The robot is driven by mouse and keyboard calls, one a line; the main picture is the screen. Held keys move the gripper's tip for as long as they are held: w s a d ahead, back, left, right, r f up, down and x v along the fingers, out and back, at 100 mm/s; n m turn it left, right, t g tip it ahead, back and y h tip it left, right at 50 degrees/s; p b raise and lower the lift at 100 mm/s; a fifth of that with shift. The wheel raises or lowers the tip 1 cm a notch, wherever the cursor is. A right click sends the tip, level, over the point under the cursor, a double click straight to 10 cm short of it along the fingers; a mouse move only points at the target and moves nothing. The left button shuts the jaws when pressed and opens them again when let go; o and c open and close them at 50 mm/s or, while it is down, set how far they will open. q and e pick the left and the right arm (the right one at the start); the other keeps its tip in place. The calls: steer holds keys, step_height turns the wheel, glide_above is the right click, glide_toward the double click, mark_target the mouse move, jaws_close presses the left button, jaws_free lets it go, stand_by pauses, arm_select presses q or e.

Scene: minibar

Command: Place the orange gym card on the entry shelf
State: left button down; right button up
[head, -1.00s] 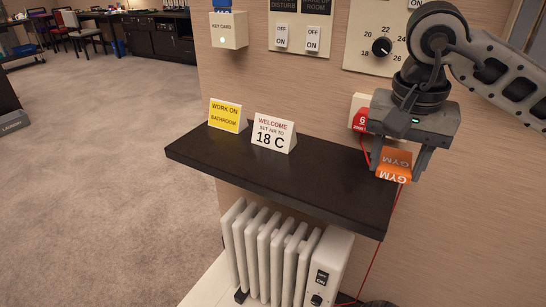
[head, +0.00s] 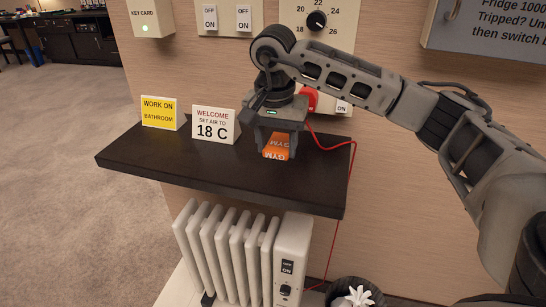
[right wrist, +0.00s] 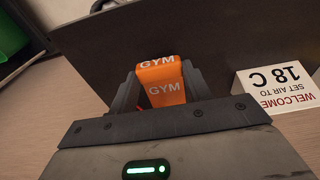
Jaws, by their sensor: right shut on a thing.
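The orange gym card (head: 277,147), marked GYM, is between the fingers of my right gripper (head: 278,150), which is shut on it. The card hangs down over the dark entry shelf (head: 165,158), right of the white 18 C sign. In the right wrist view the card (right wrist: 165,88) sits between the two fingers of the gripper (right wrist: 162,95), with the dark shelf (right wrist: 215,42) behind it. I cannot tell whether the card touches the shelf. My left gripper is not in view.
A yellow WORK ON BATHROOM sign (head: 160,113) and the white 18 C sign (head: 214,125) stand on the shelf. A red cord (head: 335,146) hangs by the shelf's right end. A white radiator (head: 235,255) stands below. The shelf's front strip is bare.

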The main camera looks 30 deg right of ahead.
mark_target(273, 148)
steer(key=shift+w+a+f, duration=0.1)
steer(key=shift+w+f, duration=0.15)
steer(key=shift+f, duration=0.8)
steer(key=shift+w+f, duration=0.2)
steer(key=shift+f, duration=0.85)
steer(key=shift+f, duration=0.2)
steer(key=o, duration=0.9)
steer(key=shift+o, duration=0.2)
steer(key=shift+r, duration=0.1)
steer(key=shift+r, duration=0.15)
steer(key=r, duration=0.8)
steer(key=s+a+r, duration=0.1)
steer(key=r, duration=0.3)
steer(key=shift+p, duration=0.4)
steer(key=shift+a+f, duration=0.1)
steer(key=shift+a, duration=0.05)
